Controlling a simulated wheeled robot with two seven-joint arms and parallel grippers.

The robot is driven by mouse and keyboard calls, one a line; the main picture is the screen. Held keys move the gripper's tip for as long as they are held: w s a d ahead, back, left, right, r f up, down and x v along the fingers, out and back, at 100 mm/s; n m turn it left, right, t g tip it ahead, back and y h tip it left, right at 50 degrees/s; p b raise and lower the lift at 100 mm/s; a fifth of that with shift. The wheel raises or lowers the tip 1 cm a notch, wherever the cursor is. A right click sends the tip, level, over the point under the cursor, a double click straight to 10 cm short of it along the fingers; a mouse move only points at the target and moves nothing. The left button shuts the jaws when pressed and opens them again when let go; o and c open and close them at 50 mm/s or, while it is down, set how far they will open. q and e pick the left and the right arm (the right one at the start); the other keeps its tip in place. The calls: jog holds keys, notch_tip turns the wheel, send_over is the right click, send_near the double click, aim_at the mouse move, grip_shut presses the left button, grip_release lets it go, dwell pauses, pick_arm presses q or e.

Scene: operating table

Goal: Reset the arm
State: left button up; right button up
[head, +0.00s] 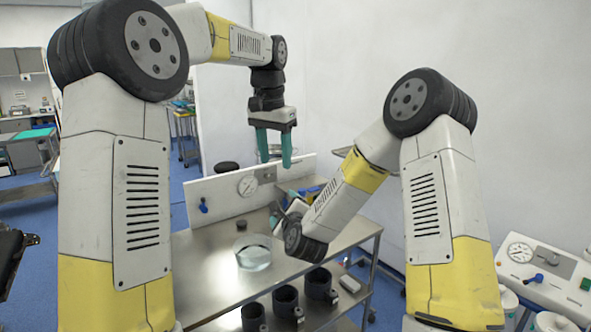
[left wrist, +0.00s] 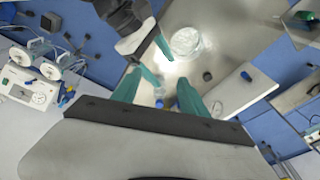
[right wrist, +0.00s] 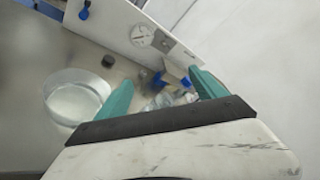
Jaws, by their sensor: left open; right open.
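My left gripper (head: 273,148) hangs pointing down, high above the back of the metal table, with its two green fingers apart and nothing between them. Its fingers also show in the left wrist view (left wrist: 158,92). My right gripper (right wrist: 160,88) is low over the right part of the table, its green fingers apart. In the head view it is mostly hidden behind my right forearm, with one green finger (head: 276,221) partly showing. Below the right fingers lie some small clear and blue items (right wrist: 172,92), too blurred to name.
A round glass dish (head: 253,253) stands on the metal table (head: 205,270), with a small dark cap (head: 241,225) behind it. A white panel with a gauge (head: 225,196) borders the table's back. Dark cylinders (head: 287,303) stand on the lower shelf. Air around my left gripper is free.

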pick_arm(q)
jog(key=s+a+n+t+h, duration=0.1)
jog(key=s+a, duration=0.2)
jog(key=s, duration=0.5)
jog(key=s+a+n+t, duration=0.15)
jog(key=s+a, duration=0.25)
jog(key=s, duration=0.4)
pick_arm(e)
jog(key=s+d+r+n+g, duration=0.5)
jog(key=s+d+r+n, duration=0.55)
jog(key=n, duration=0.45)
pick_arm(q)
jog(key=s+a+f+n+t, duration=0.2)
jog(key=s+f, duration=0.4)
jog(key=s, duration=0.5)
jog(key=shift+s+n+h, duration=0.25)
jog(key=shift+n+h, duration=0.15)
jog(key=shift+n, duration=0.15)
pick_arm(e)
jog(key=s+d+r+n+g, duration=0.1)
jog(key=s+d+n+g, duration=0.1)
jog(key=s, duration=0.9)
jog(key=s+d+n+g+h, duration=0.1)
jog(key=s+d+n, duration=0.4)
jog(key=s, duration=0.7)
jog(key=shift+r+n+g+h, duration=0.3)
jog(key=shift+r+n+g, duration=0.1)
jog(key=shift+n+g, duration=0.25)
jog(key=shift+d, duration=0.1)
